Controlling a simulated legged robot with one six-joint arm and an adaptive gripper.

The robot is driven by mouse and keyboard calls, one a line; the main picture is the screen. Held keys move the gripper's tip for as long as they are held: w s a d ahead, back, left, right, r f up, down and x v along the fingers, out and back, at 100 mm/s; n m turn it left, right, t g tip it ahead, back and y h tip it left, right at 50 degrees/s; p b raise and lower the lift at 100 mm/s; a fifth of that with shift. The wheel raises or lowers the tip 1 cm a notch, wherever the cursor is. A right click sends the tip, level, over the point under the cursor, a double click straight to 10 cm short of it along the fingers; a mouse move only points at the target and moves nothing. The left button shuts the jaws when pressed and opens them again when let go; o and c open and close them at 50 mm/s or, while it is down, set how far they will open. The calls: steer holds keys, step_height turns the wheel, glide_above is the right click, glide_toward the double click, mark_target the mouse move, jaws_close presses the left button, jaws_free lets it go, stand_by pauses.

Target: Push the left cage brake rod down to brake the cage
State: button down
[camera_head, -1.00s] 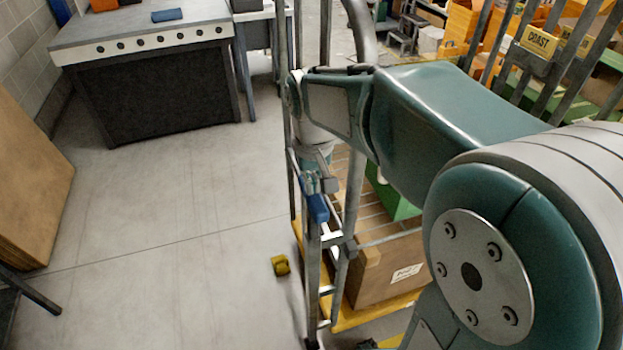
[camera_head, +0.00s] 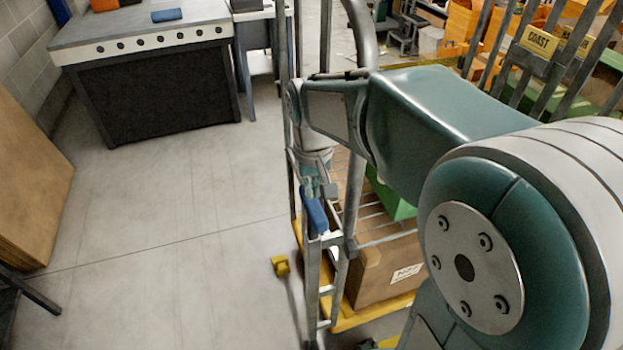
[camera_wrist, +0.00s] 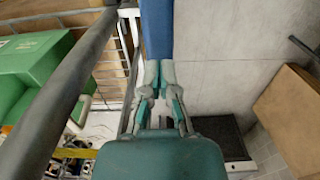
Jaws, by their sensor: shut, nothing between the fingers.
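The cage has upright grey bars and a yellow base (camera_head: 345,318). A blue-sleeved rod, which looks like the left brake rod (camera_head: 316,217), slopes at the cage's left end. It also shows in the wrist view (camera_wrist: 157,28) as a blue bar at the top centre. My gripper (camera_wrist: 160,68) is shut and empty, its fingertips at the near end of the blue sleeve. They look in contact with it, but I cannot be sure. In the head view my gripper (camera_head: 325,186) is partly hidden behind the cage bars, just above the blue sleeve.
A cardboard box (camera_head: 385,272) and a green crate (camera_head: 395,200) sit inside the cage. A yellow block (camera_head: 280,265) is at floor level left of the cage. Open floor lies to the left, with a grey bench (camera_head: 145,75) behind and a wooden panel (camera_head: 32,175) at the left edge.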

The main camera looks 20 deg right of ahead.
steer(key=shift+r, duration=2.65)
steer(key=shift+s+r, duration=0.1)
steer(key=shift+s, duration=0.05)
steer(key=s+t, duration=0.5)
steer(key=s, duration=0.9)
steer(key=shift+f+t, duration=0.2)
steer(key=shift+t, duration=0.1)
